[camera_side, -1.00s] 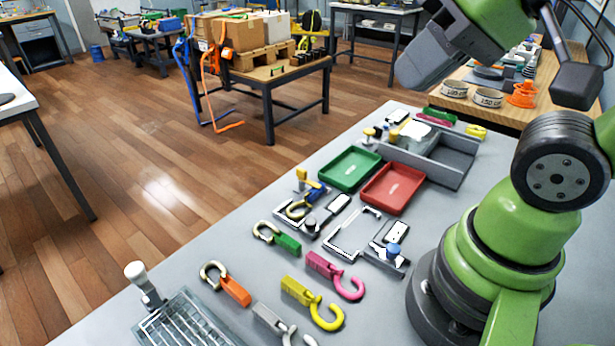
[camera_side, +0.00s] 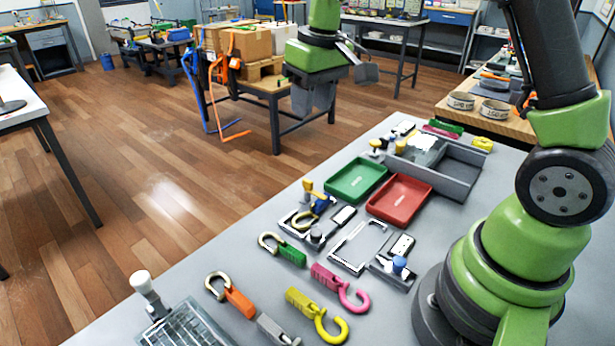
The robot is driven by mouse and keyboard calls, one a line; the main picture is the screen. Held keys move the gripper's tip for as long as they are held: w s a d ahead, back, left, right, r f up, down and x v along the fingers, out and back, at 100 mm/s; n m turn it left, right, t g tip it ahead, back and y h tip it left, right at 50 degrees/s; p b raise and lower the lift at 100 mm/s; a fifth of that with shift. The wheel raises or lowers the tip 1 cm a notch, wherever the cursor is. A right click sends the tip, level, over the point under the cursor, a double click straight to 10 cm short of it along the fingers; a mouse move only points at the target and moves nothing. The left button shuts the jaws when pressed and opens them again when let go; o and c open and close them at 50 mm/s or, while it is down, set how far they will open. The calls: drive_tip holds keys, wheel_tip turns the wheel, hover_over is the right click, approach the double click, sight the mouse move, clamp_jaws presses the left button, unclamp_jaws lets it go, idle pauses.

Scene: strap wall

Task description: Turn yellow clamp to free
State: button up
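A separate yellow body with a yellow hook (camera_side: 318,312) lies flat nearer the front, below the pink one. I cannot tell from the picture which of the two is the yellow clamp. My gripper (camera_side: 313,112) points down, well above and apart from both, and shows in front of the back bench. Its grey fingers are seen close together, and whether they are parted is unclear.
A green tray (camera_side: 358,177), a red tray (camera_side: 400,200) and a grey divided bin (camera_side: 462,172) stand farther back. Orange (camera_side: 238,302), green (camera_side: 291,255), pink (camera_side: 326,277) and grey (camera_side: 277,330) hook pieces lie around the front. A wire rack (camera_side: 187,326) is at the front left.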

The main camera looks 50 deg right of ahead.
drive_tip(key=n+g, duration=0.1)
drive_tip(key=g, duration=0.1)
hover_over(307, 180)
wheel_tip(307, 180, down, 9)
wheel_tip(307, 180, down, 10)
drive_tip(key=shift+r, duration=0.2)
drive_tip(key=shift+c, duration=0.4)
clamp_jaws()
